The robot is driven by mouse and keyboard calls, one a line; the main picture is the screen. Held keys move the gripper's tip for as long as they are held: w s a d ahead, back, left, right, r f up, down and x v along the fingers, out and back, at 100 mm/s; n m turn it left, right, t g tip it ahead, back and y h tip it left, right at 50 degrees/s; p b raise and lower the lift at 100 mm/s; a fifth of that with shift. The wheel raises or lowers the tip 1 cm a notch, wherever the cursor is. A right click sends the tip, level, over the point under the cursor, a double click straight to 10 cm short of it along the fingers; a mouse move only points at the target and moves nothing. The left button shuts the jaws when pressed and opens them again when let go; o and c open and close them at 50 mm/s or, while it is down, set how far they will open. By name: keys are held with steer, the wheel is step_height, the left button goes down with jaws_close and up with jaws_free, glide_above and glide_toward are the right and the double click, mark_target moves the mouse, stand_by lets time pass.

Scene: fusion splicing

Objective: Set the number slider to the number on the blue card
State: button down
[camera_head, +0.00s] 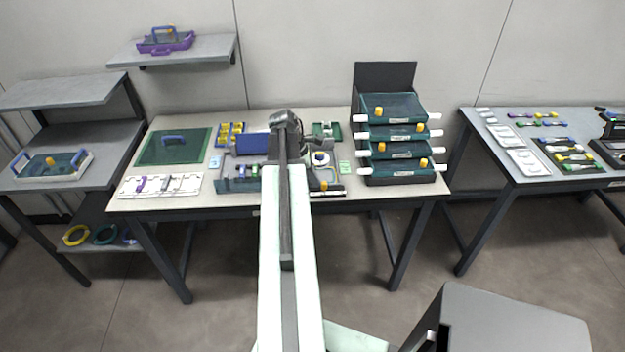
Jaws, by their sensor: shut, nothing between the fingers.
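A small pale blue card (215,161) lies on the middle table, left of a grey device; any number on it is too small to read. A dark bar (334,189) with a small orange knob (324,185) lies near the table's front edge, right of my arm. It may be the number slider; its setting cannot be read. My gripper (286,124) is at the far end of my outstretched arm, above the back half of the middle table. It is shut and empty. Its fingertips are not clear, and my arm hides part of the table below.
A blue panel (252,143) stands left of my gripper. A drawer stack (386,83) stands at the table's right end. A green mat (155,147) and a white strip rack (186,184) are at the left. A pale green card (344,166) lies right of my arm.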

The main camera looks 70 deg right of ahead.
steer(key=w, duration=0.1)
steer(key=w+a+r+p, duration=0.1)
steer(key=w+a, duration=0.1)
steer(key=w, duration=0.1)
steer(key=shift+w+r, duration=0.1)
steer(key=shift+r, duration=0.15)
steer(key=p+v, duration=0.8)
steer(key=shift+r, duration=0.2)
